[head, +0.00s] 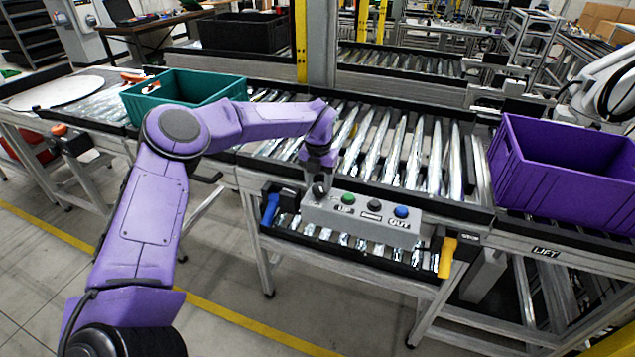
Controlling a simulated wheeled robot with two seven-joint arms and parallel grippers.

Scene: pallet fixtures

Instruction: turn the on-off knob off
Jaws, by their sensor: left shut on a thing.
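A grey control box (362,219) sits on the front of the roller conveyor. Its face carries a green button (348,199) above the word UP, a blue button (401,211) above the word OUT, and a dark control between them. My purple left arm reaches in from the left, and its gripper (320,190) points down at the left end of the box. The gripper is shut on a small dark knob there, which the fingers mostly hide. The knob's turn angle cannot be made out. My right gripper is not in the picture.
A blue handle (270,210) stands left of the box and a yellow handle (447,257) right of it. A purple crate (560,180) is on the right, a teal crate (185,92) on the left. Bare rollers (410,150) lie behind the box.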

